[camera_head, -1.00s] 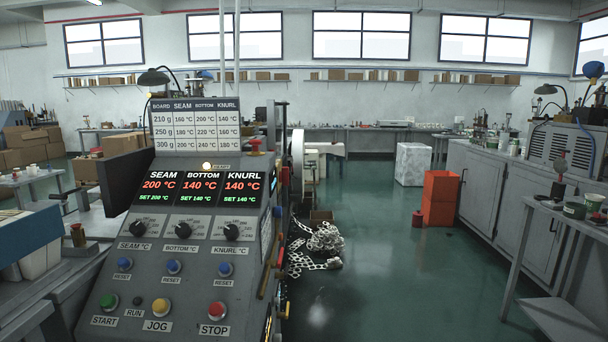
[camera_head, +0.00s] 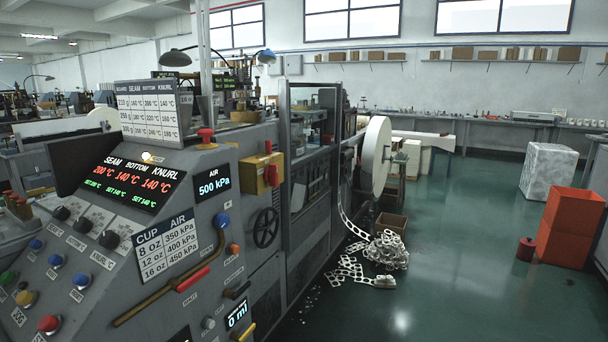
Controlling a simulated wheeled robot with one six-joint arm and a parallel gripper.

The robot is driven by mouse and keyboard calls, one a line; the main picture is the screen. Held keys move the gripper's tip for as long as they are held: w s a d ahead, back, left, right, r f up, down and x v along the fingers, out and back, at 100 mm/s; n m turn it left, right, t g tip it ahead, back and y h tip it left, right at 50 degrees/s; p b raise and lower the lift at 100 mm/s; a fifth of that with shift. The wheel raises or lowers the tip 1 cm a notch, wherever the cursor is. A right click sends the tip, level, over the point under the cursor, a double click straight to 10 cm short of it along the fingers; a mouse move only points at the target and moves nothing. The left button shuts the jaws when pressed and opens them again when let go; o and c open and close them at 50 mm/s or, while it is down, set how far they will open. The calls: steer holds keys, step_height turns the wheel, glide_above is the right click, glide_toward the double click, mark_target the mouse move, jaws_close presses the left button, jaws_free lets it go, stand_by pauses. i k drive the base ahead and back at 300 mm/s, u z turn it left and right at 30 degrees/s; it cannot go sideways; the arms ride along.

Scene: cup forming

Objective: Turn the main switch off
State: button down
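A yellow box with a red handle (camera_head: 272,176) is mounted on the side of the grey machine, right of the AIR display; it looks like the main switch (camera_head: 249,177). Any label on it is too small to read, and I cannot tell its position. The panel displays (camera_head: 133,184) are lit, showing red temperatures of 200, 140 and 140 °C. The AIR display (camera_head: 213,185) is lit and reads 500 kPa. My gripper is not in view.
A red mushroom button (camera_head: 205,136) stands on top of the console. A black handwheel (camera_head: 266,228), a red-gripped lever (camera_head: 193,279) and a blue knob (camera_head: 222,220) are on the machine's side. Punched paper scrap (camera_head: 385,250) lies on the floor. Green floor (camera_head: 450,290) is open at right, before orange boxes (camera_head: 570,228).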

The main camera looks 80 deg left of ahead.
mark_target(271, 175)
steer(key=u, duration=1.7)
steer(key=i, duration=2.4)
steer(key=u, duration=0.65)
